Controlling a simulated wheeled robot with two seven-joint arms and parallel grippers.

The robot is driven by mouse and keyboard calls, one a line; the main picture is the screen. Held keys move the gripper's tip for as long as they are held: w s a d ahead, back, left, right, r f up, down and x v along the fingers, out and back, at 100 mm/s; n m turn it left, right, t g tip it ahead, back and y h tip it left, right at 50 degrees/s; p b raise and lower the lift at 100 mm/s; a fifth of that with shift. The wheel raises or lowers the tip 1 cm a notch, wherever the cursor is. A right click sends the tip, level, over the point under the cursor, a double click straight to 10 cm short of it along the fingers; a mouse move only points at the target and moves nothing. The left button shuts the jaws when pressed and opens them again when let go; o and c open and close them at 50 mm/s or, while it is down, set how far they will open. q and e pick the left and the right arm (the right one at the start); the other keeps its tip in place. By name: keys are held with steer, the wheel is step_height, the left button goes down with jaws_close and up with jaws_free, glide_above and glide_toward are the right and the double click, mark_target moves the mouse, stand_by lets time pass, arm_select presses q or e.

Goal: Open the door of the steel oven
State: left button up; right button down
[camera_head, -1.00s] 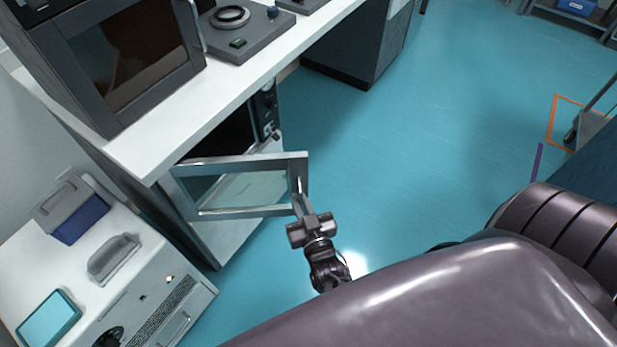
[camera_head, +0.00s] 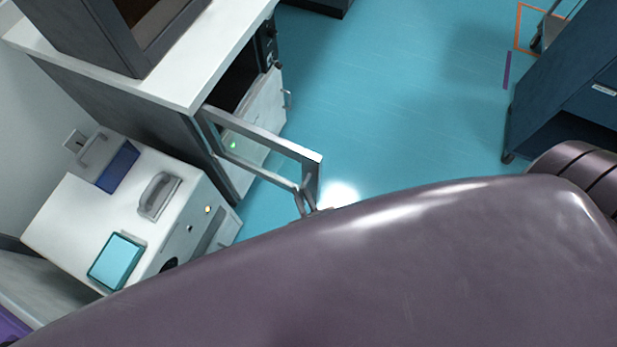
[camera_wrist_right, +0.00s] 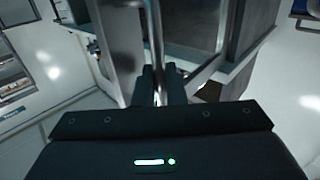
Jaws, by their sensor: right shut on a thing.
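The steel oven (camera_head: 262,108) is under the white counter. Its door (camera_head: 262,132), a metal frame with a glass pane, stands wide open, swung out toward me over the floor. The dark inside of the oven shows behind it. In the right wrist view my right gripper (camera_wrist_right: 160,88) is shut on the upright bar of the door handle (camera_wrist_right: 155,38), with one finger on each side. In the head view my own body hides nearly all of that gripper, at the door's free edge. My left gripper is in neither view.
A white-topped unit (camera_head: 75,215) at left holds a blue-and-grey box (camera_head: 118,165), a grey handled piece (camera_head: 158,195) and a teal-topped tray (camera_head: 117,260). Another oven (camera_head: 105,35) stands on the counter (camera_head: 195,85). Blue floor (camera_head: 400,110) is clear to the right, up to a dark blue cabinet (camera_head: 575,95).

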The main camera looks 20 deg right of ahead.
steer(key=shift+s+a, duration=0.25)
steer(key=shift+a, duration=0.3)
steer(key=c, duration=1.6)
jaws_free()
steer(key=shift+c, duration=0.2)
steer(key=shift+s, duration=0.1)
steer(key=s, duration=0.7)
steer(key=shift+s+b, duration=0.3)
steer(key=shift+b, duration=0.1)
